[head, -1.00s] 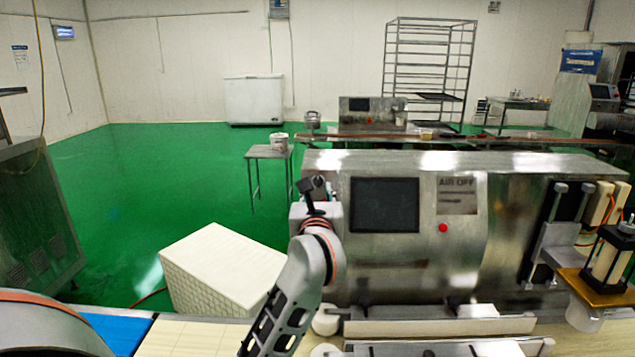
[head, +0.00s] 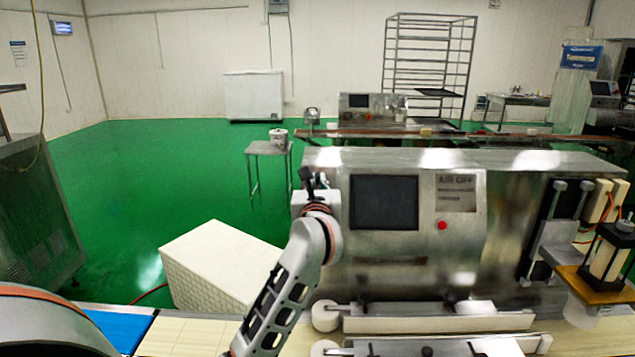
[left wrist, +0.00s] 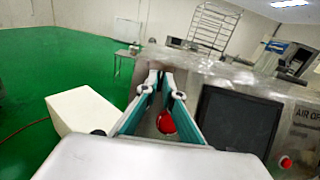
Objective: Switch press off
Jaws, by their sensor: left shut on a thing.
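The press (head: 400,265) is a wide steel machine with a dark screen (head: 384,202). An "AIR OFF" label and a red button (head: 442,225) are right of the screen; the button also shows in the left wrist view (left wrist: 286,162). My left gripper (head: 307,178) is at the machine's upper left corner, left of the screen. In the left wrist view its two fingers (left wrist: 164,84) close around a red knob (left wrist: 166,122). The knob is hidden in the head view, and its switch position cannot be told. My right gripper is not in view.
A conveyor with white rollers (head: 326,314) runs along the machine's front. A cream block (head: 215,262) stands on the green floor at left. A small table (head: 268,150) and a tall rack (head: 430,65) are behind. Open floor lies at the left.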

